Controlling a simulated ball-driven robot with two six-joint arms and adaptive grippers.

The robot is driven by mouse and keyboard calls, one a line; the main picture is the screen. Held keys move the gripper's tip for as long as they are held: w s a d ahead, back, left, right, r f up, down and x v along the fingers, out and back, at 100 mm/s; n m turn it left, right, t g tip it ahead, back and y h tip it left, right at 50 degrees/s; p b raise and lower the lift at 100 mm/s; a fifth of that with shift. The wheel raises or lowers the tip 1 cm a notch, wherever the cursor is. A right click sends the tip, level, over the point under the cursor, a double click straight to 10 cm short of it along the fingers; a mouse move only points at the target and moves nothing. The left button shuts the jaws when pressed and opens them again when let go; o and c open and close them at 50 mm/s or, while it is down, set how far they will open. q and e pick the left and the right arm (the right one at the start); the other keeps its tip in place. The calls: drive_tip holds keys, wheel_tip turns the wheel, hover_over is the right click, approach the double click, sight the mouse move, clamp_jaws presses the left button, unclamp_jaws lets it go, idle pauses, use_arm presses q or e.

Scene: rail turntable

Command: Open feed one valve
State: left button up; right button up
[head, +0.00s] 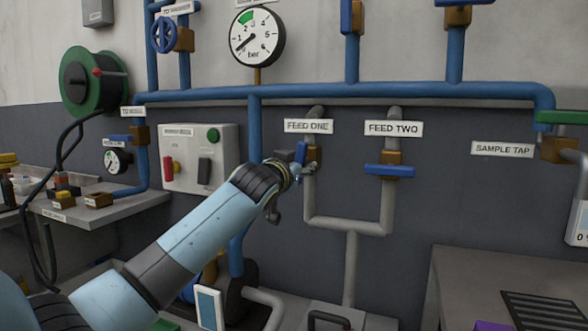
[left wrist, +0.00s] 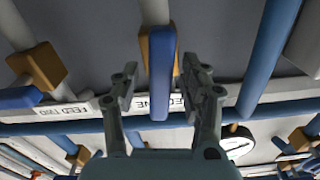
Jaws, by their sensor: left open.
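The feed one valve has a brass body (head: 314,155) on a grey pipe under the FEED ONE label (head: 308,126). Its blue handle (head: 301,152) stands upright, in line with the pipe. In the left wrist view the handle (left wrist: 162,72) lies between the fingers, lengthwise along the pipe. My left gripper (head: 304,172) is at the valve; in the left wrist view it (left wrist: 158,85) is open, with a finger on each side of the handle and visible gaps. The gripper and wrist partly hide the valve in the head view. My right gripper is not in view.
The feed two valve (head: 390,170), with a crosswise blue handle, is close on the right. A blue pipe (head: 340,91) runs above, and grey pipes (head: 350,226) join below. A switch box (head: 200,158) is on the left; a grey bench (head: 480,265) stands lower right.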

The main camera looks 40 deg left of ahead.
use_arm(q)
drive_tip(key=v, duration=1.1)
drive_tip(key=shift+s, duration=0.3)
drive_tip(key=shift+f, duration=0.15)
